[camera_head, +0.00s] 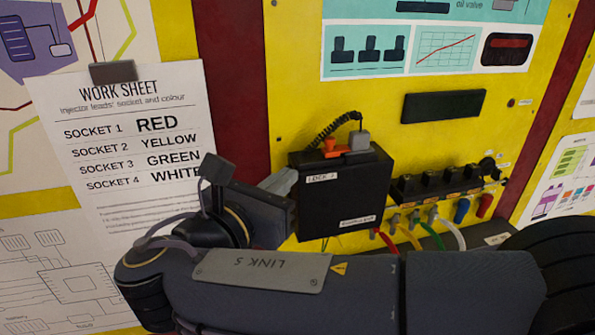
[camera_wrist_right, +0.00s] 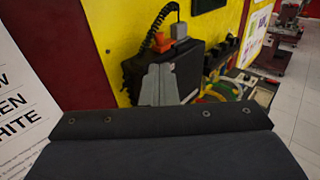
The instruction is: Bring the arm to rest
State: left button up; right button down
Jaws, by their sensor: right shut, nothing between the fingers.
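My right arm (camera_head: 330,285) lies across the lower part of the head view, coming in from the right and bending back at the left. My right gripper (camera_head: 282,183) is shut and empty. Its grey fingers point toward the left side of a black box (camera_head: 340,190) on the yellow panel. In the right wrist view the fingers (camera_wrist_right: 160,82) overlap the black box (camera_wrist_right: 188,68); I cannot tell whether they touch it. My left gripper is not in view.
The box has an orange clip (camera_head: 331,149) and coiled cable (camera_head: 335,126) on top. Right of it, a socket row (camera_head: 440,183) has red, yellow, green and white leads below. A work sheet (camera_head: 120,150) hangs at left. Open floor (camera_wrist_right: 300,105) shows at right.

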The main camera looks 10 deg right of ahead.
jog(key=shift+s+a, duration=0.35)
jog(key=shift+s, duration=0.05)
jog(key=shift+d, duration=0.1)
jog(key=s+d+f+m+g+y, duration=0.2)
jog(key=d+f+m+g+y, duration=0.45)
jog(key=d+f, duration=0.85)
jog(key=s+f+m+y, duration=0.4)
jog(key=s+m, duration=0.2)
jog(key=m, duration=0.5)
jog(key=s+a+f+m+y, duration=0.1)
jog(key=s+f+m+y, duration=0.3)
jog(key=s+m, duration=0.3)
jog(key=m+y, duration=0.1)
jog(key=m, duration=0.3)
jog(key=shift+f+m+g, duration=0.3)
jog(key=shift+m+g, duration=0.05)
